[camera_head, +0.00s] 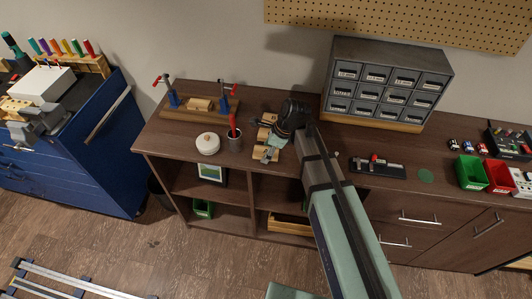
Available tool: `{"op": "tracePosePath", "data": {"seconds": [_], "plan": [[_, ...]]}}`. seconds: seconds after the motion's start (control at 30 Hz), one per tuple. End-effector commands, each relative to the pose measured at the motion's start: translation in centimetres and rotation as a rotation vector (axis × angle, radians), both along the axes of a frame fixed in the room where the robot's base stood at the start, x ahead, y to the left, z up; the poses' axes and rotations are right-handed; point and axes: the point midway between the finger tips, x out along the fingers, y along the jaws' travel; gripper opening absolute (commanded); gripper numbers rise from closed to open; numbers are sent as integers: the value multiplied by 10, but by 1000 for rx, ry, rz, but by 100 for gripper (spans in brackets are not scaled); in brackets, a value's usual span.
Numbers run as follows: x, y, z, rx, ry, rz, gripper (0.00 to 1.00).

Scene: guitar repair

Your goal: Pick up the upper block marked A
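My arm reaches over the brown bench, and my gripper (274,141) points down at its far end among several small light wooden pieces. One wooden piece (267,119) shows just above and left of the gripper. Another wooden piece (265,154) shows just below and left of it. No letter A can be read on any piece, and I cannot tell which is the upper block. The gripper and wrist hide part of this group. The fingers are too small and covered to show whether they are open, or whether they touch a piece.
Left of my gripper stand a cup (235,141) with a red-handled tool and a round white container (207,142). Behind is a wooden clamp board (200,111). A grey drawer cabinet (388,83) stands right of my wrist. A dark tool holder (378,167) lies right of my arm.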

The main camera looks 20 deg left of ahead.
Motion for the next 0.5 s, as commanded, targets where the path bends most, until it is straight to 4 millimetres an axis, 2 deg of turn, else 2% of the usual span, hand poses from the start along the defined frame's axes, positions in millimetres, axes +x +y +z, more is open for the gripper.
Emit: {"op": "tracePosePath", "data": {"seconds": [0.03, 0.1, 0.5], "plan": [[0, 0, 0, 0, 0, 0, 42], [0, 0, 0, 0, 0, 0, 18], [0, 0, 0, 0, 0, 0, 16]]}}
